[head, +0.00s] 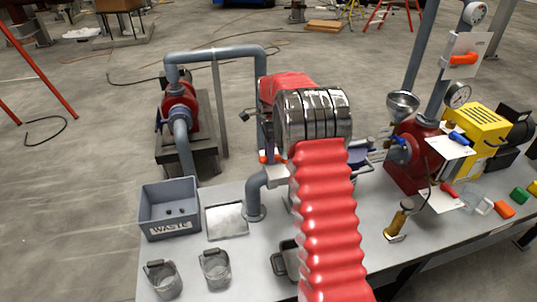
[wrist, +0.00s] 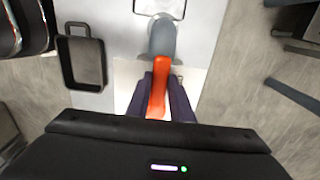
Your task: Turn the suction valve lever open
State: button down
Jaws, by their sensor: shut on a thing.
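The orange valve lever (wrist: 158,85) runs up and down the wrist view, from a grey pipe fitting (wrist: 162,38) towards my gripper. My gripper (wrist: 160,98) is shut on it, with one dark finger on each side. A white plate (wrist: 130,75) lies beneath the lever. In the head view, small orange parts (head: 263,158) show beside my arm, above the grey pipe elbow (head: 254,195). My arm hides most of the lever and the gripper there.
A grey waste bin (head: 168,212), a shiny square tray (head: 227,221) and two small baskets (head: 215,268) stand left on the bench. A black handled tray (wrist: 83,62) is left of the lever in the wrist view. A brass-coloured fitting (head: 398,220) stands right of my arm.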

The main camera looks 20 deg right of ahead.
jog(key=c, duration=1.6)
grip_release()
jog(key=shift+w, duration=0.15)
jog(key=shift+o, duration=0.2)
notch_tip(320, 180, up, 14)
jog(key=shift+f+n, duration=0.1)
jog(key=shift+n, duration=0.2)
